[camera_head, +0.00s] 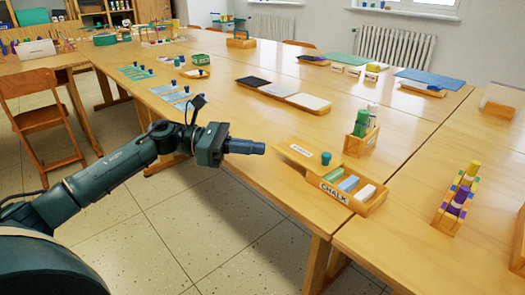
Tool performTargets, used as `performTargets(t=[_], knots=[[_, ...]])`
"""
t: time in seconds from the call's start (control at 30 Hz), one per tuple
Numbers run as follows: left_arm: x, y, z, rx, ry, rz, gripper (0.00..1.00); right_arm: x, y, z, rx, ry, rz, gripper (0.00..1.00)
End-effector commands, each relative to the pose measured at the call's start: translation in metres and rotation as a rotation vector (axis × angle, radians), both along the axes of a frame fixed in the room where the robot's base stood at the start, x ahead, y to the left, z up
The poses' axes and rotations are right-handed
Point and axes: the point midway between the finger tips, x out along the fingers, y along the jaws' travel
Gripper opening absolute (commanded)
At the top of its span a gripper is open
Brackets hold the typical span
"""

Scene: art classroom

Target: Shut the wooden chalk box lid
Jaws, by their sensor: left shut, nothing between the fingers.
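The wooden chalk box (370,208) stands near the front edge of the long table, with "CHALK" on its front. Its lid (294,157) is open and slopes out to the left of the box. Green, blue and white blocks (348,183) show inside the box. My left gripper (262,148) is shut and empty, its fingers pointing right. In the picture its tips are just left of the lid; I cannot tell whether they touch it. My right gripper is out of view.
A teal cylinder (327,158) shows by the lid. A wooden holder with bottles (358,144) stands behind the box. A rack of coloured pieces (457,200) stands to the right. Trays (283,90) lie farther back. The table between the gripper and the trays is clear.

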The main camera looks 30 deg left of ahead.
Motion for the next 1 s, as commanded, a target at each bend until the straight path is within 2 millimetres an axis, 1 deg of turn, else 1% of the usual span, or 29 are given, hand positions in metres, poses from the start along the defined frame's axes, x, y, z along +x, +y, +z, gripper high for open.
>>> performTargets(t=[0.03,0.3,0.4,0.5,0.6,0.7,1.0], knots=[[0.004,-0.011,0.000,-0.004,-0.003,-0.003,0.00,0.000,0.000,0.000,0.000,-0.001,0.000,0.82],[0.027,-0.065,-0.005,-0.004,0.000,-0.003,0.00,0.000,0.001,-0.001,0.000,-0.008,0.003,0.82],[0.034,-0.081,-0.007,-0.004,-0.001,-0.002,0.00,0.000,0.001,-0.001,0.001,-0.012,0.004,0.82],[0.039,-0.094,-0.008,-0.004,-0.001,-0.001,0.00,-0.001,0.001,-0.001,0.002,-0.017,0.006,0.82],[0.042,-0.102,-0.009,-0.004,0.002,0.000,0.00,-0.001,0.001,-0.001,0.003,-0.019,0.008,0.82],[0.044,-0.105,-0.010,-0.004,0.002,0.001,0.00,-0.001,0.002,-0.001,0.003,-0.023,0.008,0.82],[0.044,-0.106,-0.010,-0.003,0.003,0.001,0.00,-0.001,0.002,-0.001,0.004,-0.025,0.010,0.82]])
